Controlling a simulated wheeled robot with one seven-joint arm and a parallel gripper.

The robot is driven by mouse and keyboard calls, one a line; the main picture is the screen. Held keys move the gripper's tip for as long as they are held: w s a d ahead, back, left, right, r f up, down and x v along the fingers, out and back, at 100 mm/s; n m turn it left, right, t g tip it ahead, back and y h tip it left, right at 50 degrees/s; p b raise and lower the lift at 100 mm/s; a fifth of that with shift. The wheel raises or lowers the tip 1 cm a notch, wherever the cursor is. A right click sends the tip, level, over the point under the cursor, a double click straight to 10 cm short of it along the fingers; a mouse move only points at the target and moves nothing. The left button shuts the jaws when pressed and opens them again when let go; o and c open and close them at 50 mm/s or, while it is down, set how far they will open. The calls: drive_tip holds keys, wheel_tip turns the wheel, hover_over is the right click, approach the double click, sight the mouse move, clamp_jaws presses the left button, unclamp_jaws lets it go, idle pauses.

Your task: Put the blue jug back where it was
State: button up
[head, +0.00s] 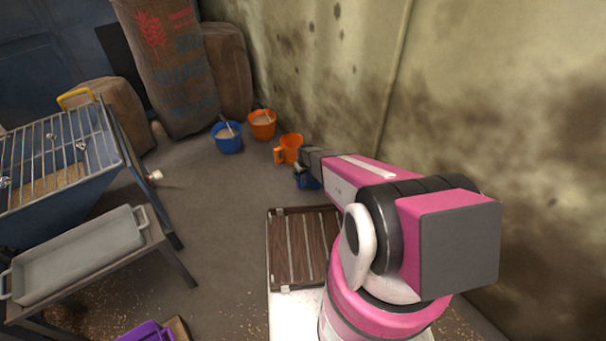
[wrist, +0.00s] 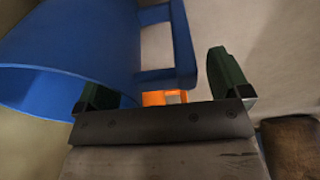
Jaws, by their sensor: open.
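The blue jug (head: 307,180) is on the floor side of my gripper (head: 303,166) in the head view, mostly hidden behind it. In the wrist view the blue jug (wrist: 85,40) fills the upper left, with its handle (wrist: 185,45) on its right side. My gripper (wrist: 162,80) is open, and the handle appears between its two dark green fingers. The fingers are apart from each other, and I cannot tell whether either touches the handle.
An orange jug (head: 289,147) stands just beyond my gripper. A blue bucket (head: 228,138) and an orange bucket (head: 262,124) stand farther back by sacks (head: 170,65). The wall (head: 345,80) is close on the right. Open floor (head: 215,215) lies left.

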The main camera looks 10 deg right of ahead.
wheel_tip(320, 180, up, 11)
drive_tip(key=s, duration=0.2)
drive_tip(key=s+d+r+m, duration=0.3)
drive_tip(key=s+r, duration=1)
drive_tip(key=r, duration=0.3)
drive_tip(key=s+d+r+m+g, duration=0.1)
drive_tip(key=s+d+r+m, duration=0.2)
drive_tip(key=s+r, duration=1)
wheel_tip(320, 180, up, 3)
drive_tip(key=shift+d+f+g+h, duration=0.1)
drive_tip(key=shift+d+g+h, duration=0.25)
drive_tip(key=shift+d, duration=0.2)
drive_tip(key=shift+s, duration=0.1)
